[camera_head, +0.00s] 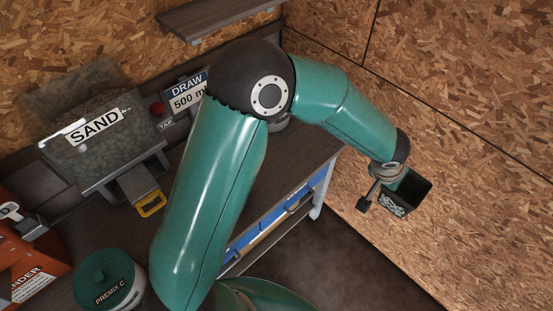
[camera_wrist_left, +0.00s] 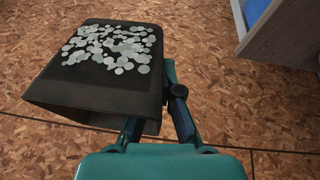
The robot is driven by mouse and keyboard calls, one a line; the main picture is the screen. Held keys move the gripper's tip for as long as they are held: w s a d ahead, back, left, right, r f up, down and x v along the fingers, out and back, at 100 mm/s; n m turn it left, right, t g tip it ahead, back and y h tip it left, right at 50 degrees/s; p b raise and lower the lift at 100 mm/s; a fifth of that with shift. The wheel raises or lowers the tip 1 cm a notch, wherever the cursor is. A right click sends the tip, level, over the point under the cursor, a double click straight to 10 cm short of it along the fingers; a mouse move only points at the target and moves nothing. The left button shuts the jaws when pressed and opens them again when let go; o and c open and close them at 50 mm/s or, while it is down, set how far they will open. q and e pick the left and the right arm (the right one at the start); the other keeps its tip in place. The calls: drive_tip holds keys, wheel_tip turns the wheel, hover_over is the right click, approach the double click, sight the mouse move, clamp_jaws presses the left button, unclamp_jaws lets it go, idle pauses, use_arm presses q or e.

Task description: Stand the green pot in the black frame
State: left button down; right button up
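A dark, square, open-topped pot (camera_head: 413,187), slightly greenish, is held at the end of my left arm at the right in the head view. My left gripper (camera_head: 375,192) is at the pot's near left side. In the left wrist view, the fingers of my left gripper (camera_wrist_left: 158,115) close on the wall of the pot (camera_wrist_left: 85,92) at its lower right. No black frame can be made out in either view. My right gripper is not in view.
A bench (camera_head: 290,170) runs behind my arm, which hides part of it. On it are a SAND bin (camera_head: 105,150) with a yellow-handled chute, a DRAW sign (camera_head: 188,93) and a green-lidded PREMIX C tub (camera_head: 108,280). An orange unit (camera_head: 30,262) stands lower left. Room around the pot looks clear.

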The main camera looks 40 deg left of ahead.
use_arm(q)
drive_tip(key=n+y+b, duration=0.3)
drive_tip(key=n+b, duration=0.6)
drive_tip(key=b, duration=1.1)
hover_over(264, 165)
drive_tip(key=s+d, duration=0.1)
drive_tip(key=f, duration=0.7)
drive_tip(key=f+b, duration=0.1)
drive_tip(key=f, duration=0.4)
drive_tip(key=f+b, duration=0.1)
drive_tip(key=f, duration=0.3)
drive_tip(key=shift+s+a+f, duration=0.15)
drive_tip(key=shift+s+f, duration=0.15)
drive_tip(key=shift+f, duration=0.1)
drive_tip(key=shift+f+b, duration=0.45)
drive_tip(key=shift+f, duration=1.85)
drive_tip(key=shift+f, duration=0.15)
drive_tip(key=c, duration=1.3)
unclamp_jaws()
